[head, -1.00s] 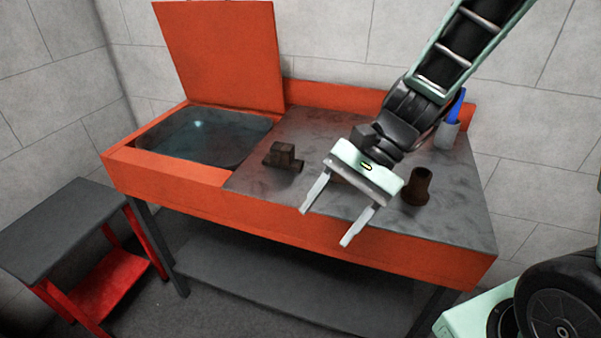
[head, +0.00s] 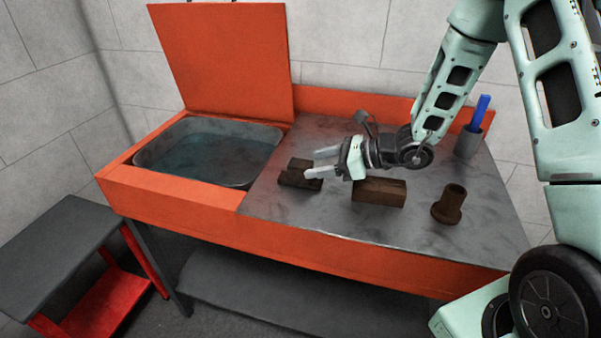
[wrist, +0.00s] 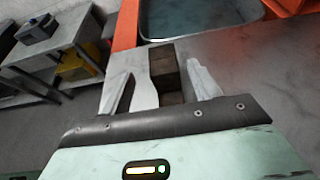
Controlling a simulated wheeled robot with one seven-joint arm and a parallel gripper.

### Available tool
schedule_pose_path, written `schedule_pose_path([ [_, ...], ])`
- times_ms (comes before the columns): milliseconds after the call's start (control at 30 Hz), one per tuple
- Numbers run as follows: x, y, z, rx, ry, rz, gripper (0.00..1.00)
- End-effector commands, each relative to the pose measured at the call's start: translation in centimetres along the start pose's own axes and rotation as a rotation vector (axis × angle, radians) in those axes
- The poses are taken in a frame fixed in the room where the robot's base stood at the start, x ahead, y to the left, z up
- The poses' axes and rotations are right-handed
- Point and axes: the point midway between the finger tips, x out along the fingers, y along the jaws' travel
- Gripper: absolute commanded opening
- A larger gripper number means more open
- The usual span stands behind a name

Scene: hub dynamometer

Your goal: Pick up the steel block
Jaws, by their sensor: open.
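Two dark brown, rusty-looking blocks are on the bench; I cannot tell by name which is the steel block. The plain rectangular block (head: 380,192) lies in the middle of the bench top, below and just right of my gripper's palm. The stepped block (head: 298,180) lies further left, near the basin. My gripper (head: 312,163) is open, its fingers pointing left at the stepped block and partly covering it. In the wrist view the stepped block (wrist: 165,75) shows between the open fingers. I cannot tell whether they touch it.
A flanged brown cylinder (head: 451,204) stands at the right of the grey bench top (head: 320,215). A grey cup (head: 468,142) with a blue item stands behind it. The liquid-filled basin (head: 154,170) with its raised orange lid (head: 225,55) is left. A low side table (head: 50,240) stands further left.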

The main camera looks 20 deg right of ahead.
Motion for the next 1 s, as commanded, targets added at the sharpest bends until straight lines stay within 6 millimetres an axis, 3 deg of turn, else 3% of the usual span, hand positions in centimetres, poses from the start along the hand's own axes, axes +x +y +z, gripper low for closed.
schedule_pose_path([
  [333,3.1,-0.1,0.1,-0.001,0.000,0.002,0.62],
  [600,6.8,-0.5,0.0,-0.003,0.000,0.002,0.62],
  [900,7.3,-0.5,-0.1,-0.002,0.000,0.000,0.62],
  [1000,7.3,-0.5,-0.1,-0.002,0.000,0.000,0.37],
])
